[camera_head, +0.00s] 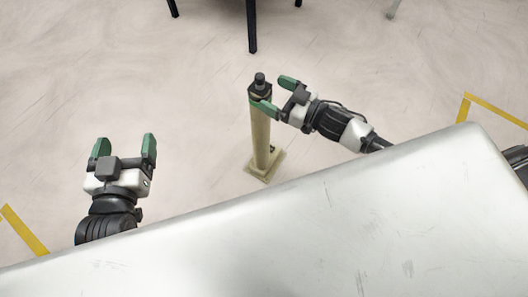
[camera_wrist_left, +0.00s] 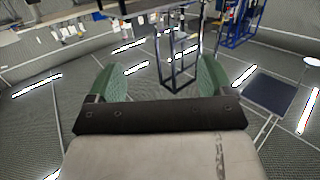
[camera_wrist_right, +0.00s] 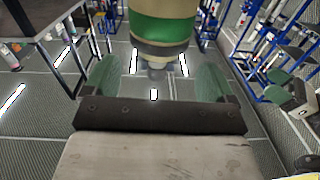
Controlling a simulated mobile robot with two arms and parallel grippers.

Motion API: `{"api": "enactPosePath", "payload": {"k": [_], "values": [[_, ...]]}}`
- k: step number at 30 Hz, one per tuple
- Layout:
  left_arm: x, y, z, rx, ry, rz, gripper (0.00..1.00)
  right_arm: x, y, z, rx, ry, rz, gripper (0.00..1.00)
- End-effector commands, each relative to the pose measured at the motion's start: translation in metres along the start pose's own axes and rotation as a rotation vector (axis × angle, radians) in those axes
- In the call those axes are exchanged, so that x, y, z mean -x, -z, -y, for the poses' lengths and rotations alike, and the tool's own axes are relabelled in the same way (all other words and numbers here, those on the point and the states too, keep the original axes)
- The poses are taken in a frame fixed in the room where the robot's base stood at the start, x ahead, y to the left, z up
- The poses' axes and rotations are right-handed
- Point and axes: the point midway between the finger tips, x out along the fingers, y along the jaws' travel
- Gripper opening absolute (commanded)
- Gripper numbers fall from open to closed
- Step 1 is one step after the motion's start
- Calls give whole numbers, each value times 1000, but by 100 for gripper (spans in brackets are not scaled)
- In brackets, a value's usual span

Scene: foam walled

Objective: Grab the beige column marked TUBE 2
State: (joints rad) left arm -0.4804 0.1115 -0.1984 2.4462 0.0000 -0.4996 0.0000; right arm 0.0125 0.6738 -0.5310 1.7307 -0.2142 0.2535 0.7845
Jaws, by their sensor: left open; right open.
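A beige column (camera_head: 261,138) with a dark top stands upright on a square base on the floor, in the middle of the head view. No TUBE 2 marking is legible. My right gripper (camera_head: 276,95) is open beside the column's upper part, to its right, with one green finger overlapping the column in the picture; contact cannot be told. In the right wrist view the column (camera_wrist_right: 163,10), with green and dark bands, shows ahead between the open fingers (camera_wrist_right: 158,78). My left gripper (camera_head: 125,148) is open and empty, well left of the column.
A large white surface (camera_head: 300,235) fills the front of the head view. Dark legs (camera_head: 251,28) of furniture stand at the back. Yellow floor lines (camera_head: 22,230) lie at both sides. Floor around the column is clear. Blue racks (camera_wrist_right: 255,60) show in the right wrist view.

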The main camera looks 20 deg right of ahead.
Motion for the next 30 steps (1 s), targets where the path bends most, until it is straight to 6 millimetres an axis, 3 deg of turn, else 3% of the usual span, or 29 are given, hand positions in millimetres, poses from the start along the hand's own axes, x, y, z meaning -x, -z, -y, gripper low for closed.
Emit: {"api": "enactPosePath", "payload": {"k": [12, 22, 23, 30], "values": [[0, 40, -7, 7, -19, -337, 82, -44, 2, -2, 0, -1, -1, 86], [2, 48, -8, 9, -22, -387, 82, -51, 2, -2, 0, -1, 1, 86], [2, 48, -8, 9, -22, -387, 82, -51, 2, -2, 0, -1, 1, 85], [2, 48, -8, 8, -21, -386, 82, -51, 2, -2, 0, -1, 1, 48]]}}
